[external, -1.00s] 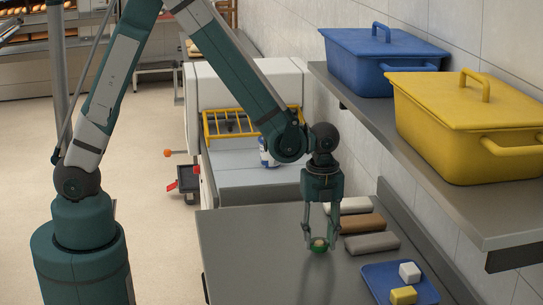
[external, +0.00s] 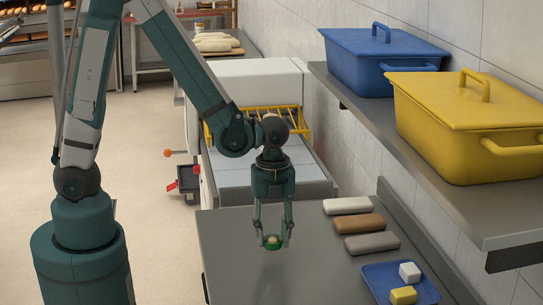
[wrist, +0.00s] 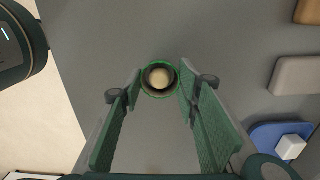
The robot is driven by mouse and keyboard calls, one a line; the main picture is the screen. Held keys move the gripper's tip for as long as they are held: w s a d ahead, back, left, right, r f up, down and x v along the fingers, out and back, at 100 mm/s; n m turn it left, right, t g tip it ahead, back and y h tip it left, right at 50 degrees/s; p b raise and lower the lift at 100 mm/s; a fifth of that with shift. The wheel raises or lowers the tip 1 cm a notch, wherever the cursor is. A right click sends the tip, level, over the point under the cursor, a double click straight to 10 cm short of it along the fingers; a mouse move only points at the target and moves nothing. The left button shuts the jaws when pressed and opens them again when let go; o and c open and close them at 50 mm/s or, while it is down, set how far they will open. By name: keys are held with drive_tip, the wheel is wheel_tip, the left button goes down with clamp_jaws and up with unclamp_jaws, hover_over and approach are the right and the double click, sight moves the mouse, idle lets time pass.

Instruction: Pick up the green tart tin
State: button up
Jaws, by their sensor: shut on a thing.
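The green tart tin (external: 272,242) is a small round tin with a pale round content in its middle. My gripper (external: 272,237) is shut on it, one finger at each side, and it appears to hang a little above the grey table (external: 237,262). In the wrist view the tin (wrist: 146,88) sits between the tips of my gripper's fingers (wrist: 160,82), its green rim showing around a dark inside and a pale ball. How far the tin is above the table is hard to tell.
Several loaf-shaped blocks (external: 366,223) lie at the table's right. A blue tray (external: 375,284) with a white and a yellow block is at the front right. Blue (external: 365,66) and yellow (external: 455,132) lidded bins stand on a shelf. The table's left part is clear.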

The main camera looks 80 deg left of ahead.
drive_tip(key=shift+s, duration=2.35)
